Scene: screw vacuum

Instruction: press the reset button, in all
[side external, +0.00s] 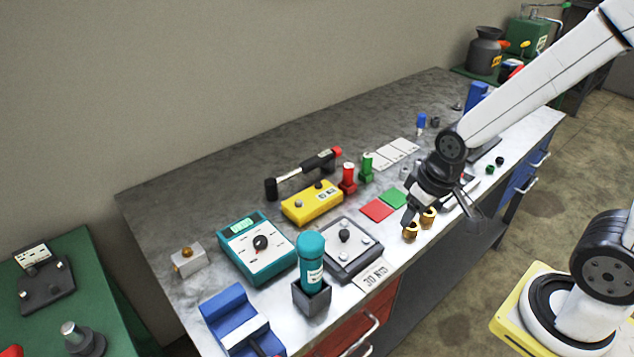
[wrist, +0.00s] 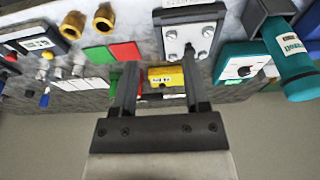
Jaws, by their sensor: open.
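No part is legibly marked reset. A small light box with an amber knob (side external: 187,260) sits at the bench's left end. A yellow box with a dark knob (side external: 312,202) lies near the middle; it also shows between my fingers in the wrist view (wrist: 165,77). A grey plate with a dark knob (side external: 343,248) lies in front of it, and shows beyond my fingertips in the wrist view (wrist: 190,30). My gripper (side external: 443,210) is open and empty over the bench's right front, near two brass fittings (side external: 411,231). It spreads wide in the wrist view (wrist: 160,68).
A teal meter (side external: 257,249), a teal bottle in a grey holder (side external: 311,290) and a blue stand (side external: 237,320) fill the left front. A hammer (side external: 305,172), red and green pads (side external: 377,210) and a red bottle (side external: 348,178) lie nearby. The back left bench strip is bare.

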